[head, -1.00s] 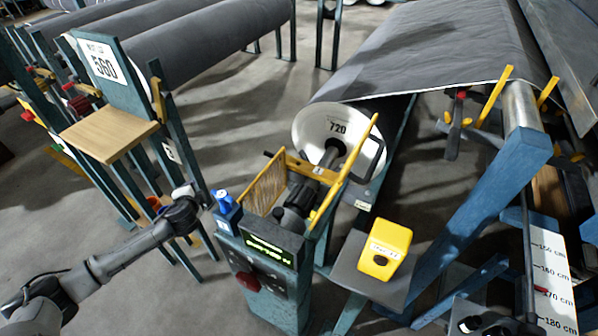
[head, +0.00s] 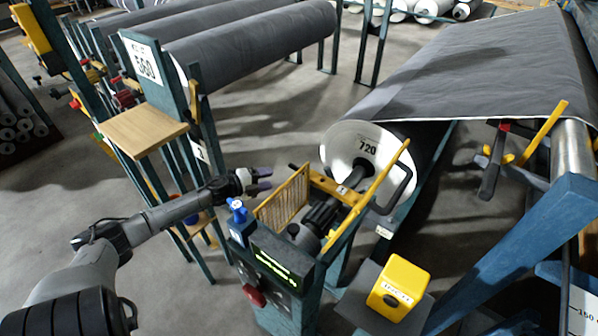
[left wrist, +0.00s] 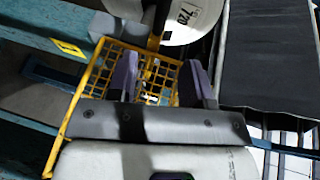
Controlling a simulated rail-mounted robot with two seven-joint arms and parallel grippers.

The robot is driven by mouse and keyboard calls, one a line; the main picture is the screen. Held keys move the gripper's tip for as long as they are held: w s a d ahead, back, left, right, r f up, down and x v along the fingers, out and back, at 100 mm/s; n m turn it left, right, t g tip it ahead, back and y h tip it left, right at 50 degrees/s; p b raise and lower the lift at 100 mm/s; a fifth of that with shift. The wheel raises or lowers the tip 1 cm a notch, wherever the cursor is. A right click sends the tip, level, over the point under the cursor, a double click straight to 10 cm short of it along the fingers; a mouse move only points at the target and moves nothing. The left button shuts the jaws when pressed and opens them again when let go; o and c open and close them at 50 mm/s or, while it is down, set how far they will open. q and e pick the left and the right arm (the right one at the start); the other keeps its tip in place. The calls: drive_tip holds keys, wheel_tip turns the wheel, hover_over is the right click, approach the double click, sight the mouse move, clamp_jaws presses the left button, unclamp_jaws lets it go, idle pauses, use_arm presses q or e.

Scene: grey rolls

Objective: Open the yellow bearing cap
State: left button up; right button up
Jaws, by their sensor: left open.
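The yellow bearing cap (head: 338,189) appears to be the yellow crosspiece with a small label over the shaft, in front of the grey roll marked 720 (head: 362,148). I cannot tell from here whether it is latched. A yellow mesh guard (head: 283,200) stands on its left and a yellow bar (head: 368,195) slants up on its right. My left gripper (head: 266,179) is open and empty, just left of the mesh guard and apart from the cap. In the left wrist view the open fingers (left wrist: 160,78) lie in front of the mesh (left wrist: 108,75). My right gripper is not in view.
A teal post with a green display (head: 273,268), a red button (head: 255,297) and a blue knob (head: 238,210) stands in front of the shaft. A yellow box (head: 398,288) sits to its right. A wooden shelf (head: 143,130) is behind my left arm.

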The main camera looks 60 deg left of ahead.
sight(298, 168)
use_arm(q)
drive_tip(key=shift+w+d+f+b, duration=0.15)
drive_tip(key=shift+w+f+b, duration=0.2)
drive_tip(key=shift+w+b, duration=1.15)
drive_tip(key=shift+w+d+f+b, duration=0.15)
drive_tip(key=shift+w+f+b, duration=0.25)
drive_tip(key=shift+w, duration=2.2)
drive_tip(key=shift+w+d+f+b, duration=0.15)
drive_tip(key=shift+w+f+b, duration=0.2)
drive_tip(key=shift+w+b, duration=1.15)
drive_tip(key=shift+w+p, duration=0.55)
drive_tip(key=shift+w, duration=0.1)
clamp_jaws()
